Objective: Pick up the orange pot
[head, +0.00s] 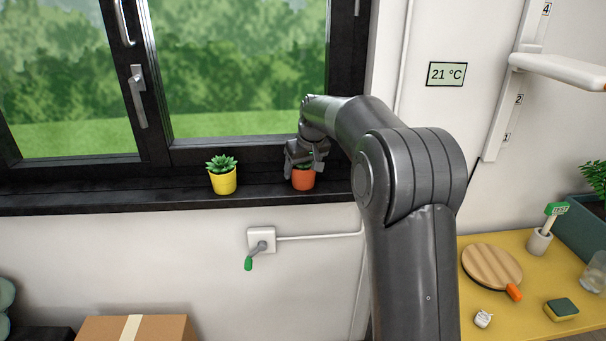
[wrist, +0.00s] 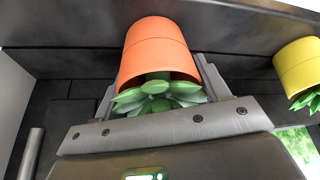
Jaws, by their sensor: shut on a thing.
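The orange pot (head: 303,181) with a green succulent stands on the dark window sill in the head view. My gripper (head: 304,162) is over it from above, with its fingers at the pot's upper part. In the wrist view the orange pot (wrist: 158,50) lies between my two gripper fingers (wrist: 158,85), and the gripper is shut on it. The succulent's leaves (wrist: 158,98) face the palm. I cannot tell whether the pot's base touches the sill.
A yellow pot (head: 222,181) with a succulent stands on the sill (head: 262,194) to the left, apart from my gripper. The window frame (head: 240,151) is close behind. A wall box with a green-handled lever (head: 261,240) is below the sill.

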